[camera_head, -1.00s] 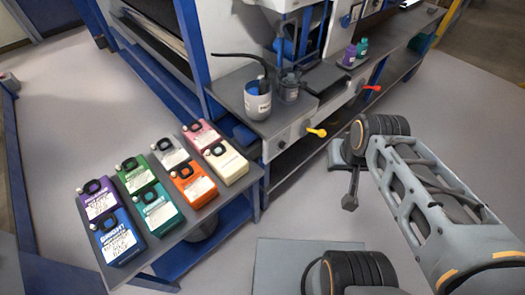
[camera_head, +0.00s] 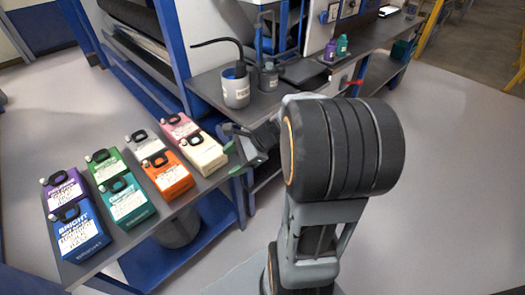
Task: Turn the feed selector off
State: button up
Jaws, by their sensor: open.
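No control in view is legibly marked as the feed selector. A red lever handle (camera_head: 354,83) sticks out from the front edge of the machine's bench, just above and behind my arm. The front face of the bench left of it, where a yellow lever handle showed earlier, is now hidden behind my arm. My gripper (camera_head: 236,158) is open and empty. It points left, near the right end of the bottle shelf and in front of the bench, with greenish fingertips.
Several coloured bottles, among them a cream one (camera_head: 203,153) and an orange one (camera_head: 167,174), stand on a grey shelf (camera_head: 215,180) close to my gripper. A grey pot (camera_head: 236,90) with a hose stands on the bench. Floor at right is clear.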

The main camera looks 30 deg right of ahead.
jog(key=w+d+f+m+t+h+b, duration=0.25)
jog(key=d+f+m+t+b, duration=0.4)
jog(key=d+m, duration=0.6)
jog(key=w+d+f+m+t+h+b, duration=0.2)
jog(key=d+f+m+t+h+b, duration=0.15)
jog(key=d+f+m+t, duration=0.6)
jog(key=w, duration=0.4)
jog(key=w+g+b, duration=0.1)
jog(key=w, duration=0.3)
jog(key=w+d+m+g+b, duration=0.1)
jog(key=w, duration=0.3)
jog(key=shift+w+d+f, duration=0.1)
jog(key=shift+w, duration=0.25)
jog(key=shift+c, duration=0.3)
